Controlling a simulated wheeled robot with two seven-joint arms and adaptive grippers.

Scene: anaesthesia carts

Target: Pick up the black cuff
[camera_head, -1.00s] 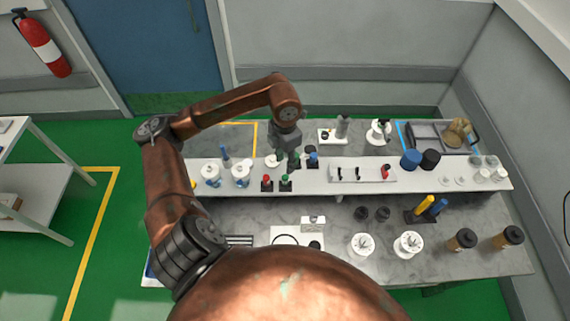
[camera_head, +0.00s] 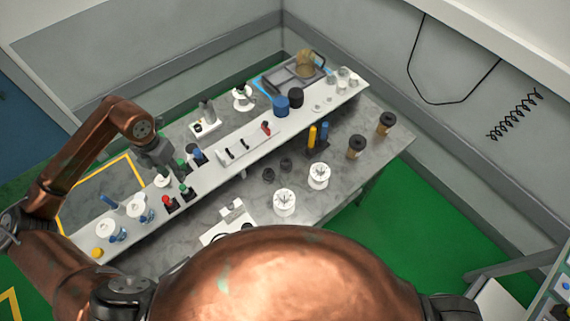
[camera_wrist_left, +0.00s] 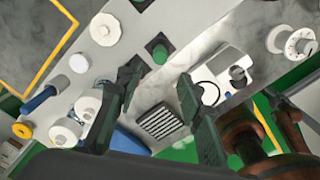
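The black cuff (camera_head: 296,97) looks like a short dark roll. It stands in the head view on the raised white shelf, right beside a similar blue roll (camera_head: 281,105). My left gripper (camera_head: 165,165) is over the left part of the bench, well to the left of the black cuff and apart from it. In the left wrist view its two dark fingers (camera_wrist_left: 160,95) are spread with nothing between them. The black cuff cannot be made out in the left wrist view. My right gripper is in neither view.
The white shelf (camera_head: 225,170) carries small red, green and blue topped items near my left gripper. Yellow and blue tubes (camera_head: 318,137) stand in front of the cuffs. A grey tray (camera_head: 285,76) with a tan object lies behind them. White spools (camera_head: 284,202) stand nearer on the bench.

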